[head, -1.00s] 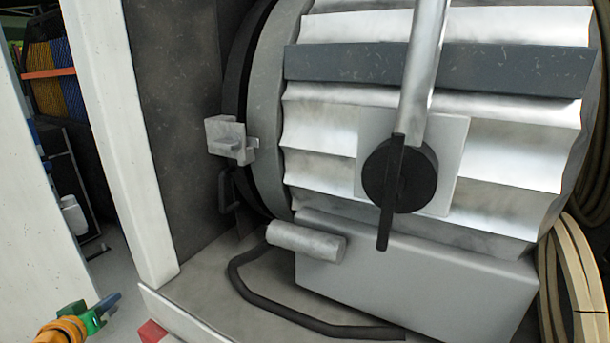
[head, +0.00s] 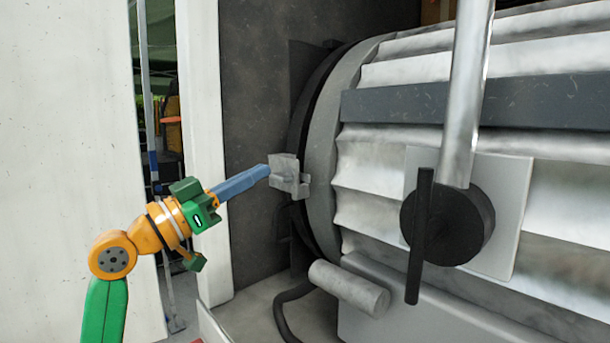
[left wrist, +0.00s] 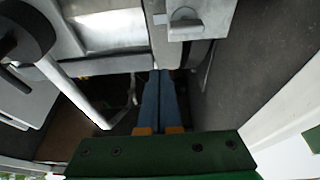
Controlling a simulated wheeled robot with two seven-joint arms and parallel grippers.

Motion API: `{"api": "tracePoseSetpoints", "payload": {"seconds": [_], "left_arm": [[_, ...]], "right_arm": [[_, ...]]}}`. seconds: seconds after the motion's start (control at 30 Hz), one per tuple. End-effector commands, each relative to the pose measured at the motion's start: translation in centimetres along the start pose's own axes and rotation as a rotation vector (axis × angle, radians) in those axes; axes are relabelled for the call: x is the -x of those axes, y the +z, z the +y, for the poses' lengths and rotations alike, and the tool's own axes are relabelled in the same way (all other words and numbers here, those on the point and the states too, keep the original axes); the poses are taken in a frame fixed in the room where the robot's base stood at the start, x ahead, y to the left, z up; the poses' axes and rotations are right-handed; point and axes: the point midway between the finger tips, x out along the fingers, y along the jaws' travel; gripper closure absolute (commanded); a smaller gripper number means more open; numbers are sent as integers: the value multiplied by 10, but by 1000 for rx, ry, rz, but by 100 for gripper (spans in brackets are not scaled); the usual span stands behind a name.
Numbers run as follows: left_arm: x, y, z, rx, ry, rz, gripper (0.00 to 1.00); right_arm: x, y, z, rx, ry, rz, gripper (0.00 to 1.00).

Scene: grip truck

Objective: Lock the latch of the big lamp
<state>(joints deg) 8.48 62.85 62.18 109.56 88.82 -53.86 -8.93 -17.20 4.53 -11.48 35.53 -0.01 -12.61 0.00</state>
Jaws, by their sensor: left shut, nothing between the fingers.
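The big lamp (head: 376,148) is a large ribbed metal drum lying on its side. Its latch (head: 287,177) is a small pale grey block with a tab on the lamp's left rim. My left gripper (head: 266,170) has blue fingers and is shut and empty. In the head view its tips overlap the latch's left side; I cannot tell whether they touch. In the left wrist view the fingertips (left wrist: 161,73) point at the lamp's rim, and the latch (left wrist: 186,24) lies ahead of them, slightly right. My right gripper is not in view.
A black knob with a lever (head: 447,225) and a metal yoke bar (head: 466,90) stand on the lamp's side. A white post (head: 205,150) and a dark wall (head: 262,80) stand left of the lamp. A grey cylinder (head: 349,287) and black cable lie below.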

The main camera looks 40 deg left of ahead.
Motion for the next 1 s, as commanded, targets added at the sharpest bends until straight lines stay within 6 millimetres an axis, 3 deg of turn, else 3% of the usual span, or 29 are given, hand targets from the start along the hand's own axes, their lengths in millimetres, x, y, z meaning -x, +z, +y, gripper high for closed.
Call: {"api": "tracePoseSetpoints", "payload": {"seconds": [0.17,0.57,0.6,0.73,1.0], "left_arm": [[-14,-4,0,1,0,-2,100],[-101,-10,-1,1,-1,-4,100],[-104,-2,-1,4,-3,-5,100],[-92,25,-1,7,-3,-2,100],[-87,39,0,3,-1,0,100]], "right_arm": [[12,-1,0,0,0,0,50],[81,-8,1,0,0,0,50],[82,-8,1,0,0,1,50],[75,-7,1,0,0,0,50],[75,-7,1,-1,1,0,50]]}}
